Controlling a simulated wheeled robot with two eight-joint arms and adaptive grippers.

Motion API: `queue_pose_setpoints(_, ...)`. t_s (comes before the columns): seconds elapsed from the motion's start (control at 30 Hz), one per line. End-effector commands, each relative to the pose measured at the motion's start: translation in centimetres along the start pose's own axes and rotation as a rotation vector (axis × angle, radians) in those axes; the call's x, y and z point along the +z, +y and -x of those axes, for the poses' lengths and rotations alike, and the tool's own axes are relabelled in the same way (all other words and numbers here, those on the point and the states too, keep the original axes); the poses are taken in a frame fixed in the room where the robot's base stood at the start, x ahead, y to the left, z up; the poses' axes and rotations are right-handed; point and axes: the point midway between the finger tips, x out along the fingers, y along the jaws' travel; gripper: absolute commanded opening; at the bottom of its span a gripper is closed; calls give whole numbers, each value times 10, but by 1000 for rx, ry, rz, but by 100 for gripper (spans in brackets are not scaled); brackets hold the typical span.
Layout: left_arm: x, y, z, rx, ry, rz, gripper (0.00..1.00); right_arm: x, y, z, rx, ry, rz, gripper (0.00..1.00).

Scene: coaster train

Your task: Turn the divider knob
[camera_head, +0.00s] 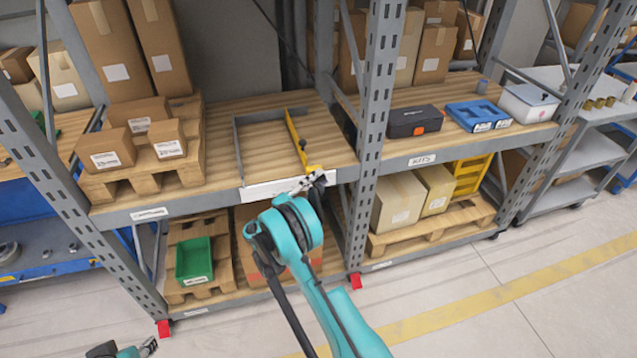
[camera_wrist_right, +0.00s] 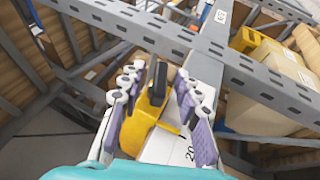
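The yellow divider (camera_head: 294,130) stands on the upper shelf board, inside a grey metal frame, with a small dark piece on its side. Its yellow front end (camera_head: 314,169) is at the shelf edge, by the white strip (camera_head: 268,188). In the right wrist view a yellow block (camera_wrist_right: 143,122) carries a black upright piece that looks like the knob (camera_wrist_right: 158,80). My right gripper (camera_head: 318,184) is at this front end; its purple-padded fingers are apart on both sides of the block, with a gap on the right. My left gripper (camera_head: 148,347) is low at the bottom left, small and partly cut off.
A grey rack post (camera_head: 377,110) stands just right of my right gripper. Boxes on a pallet (camera_head: 190,180) stand left of the frame. A black case (camera_head: 414,120) and a blue tray (camera_head: 478,115) are in the right bay. The board inside the frame is bare.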

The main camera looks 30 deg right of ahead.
Motion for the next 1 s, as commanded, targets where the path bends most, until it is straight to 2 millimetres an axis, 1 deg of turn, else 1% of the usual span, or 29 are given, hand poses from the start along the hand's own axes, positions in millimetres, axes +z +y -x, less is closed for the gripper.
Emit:
queue_pose_setpoints(0.1,1,0,-1,0,0,0,40,0,0,-5,0,1,0,33)
queue_pose_setpoints(0.3,1,0,-1,0,0,0,40,0,0,-5,0,2,0,33)
queue_pose_setpoints(0.33,1,0,-1,0,0,0,40,0,0,-5,0,2,0,30)
queue_pose_setpoints(0.43,1,0,-1,0,0,0,40,0,0,-5,0,1,0,4)
queue_pose_setpoints(0.47,1,0,-1,0,0,0,40,0,0,-5,0,1,0,0)
queue_pose_setpoints(0.77,0,0,0,0,0,0,40,-1,1,-5,-7,3,-3,0)
queue_pose_setpoints(1.0,-4,0,6,0,0,0,40,-1,3,-6,-78,4,-31,0)
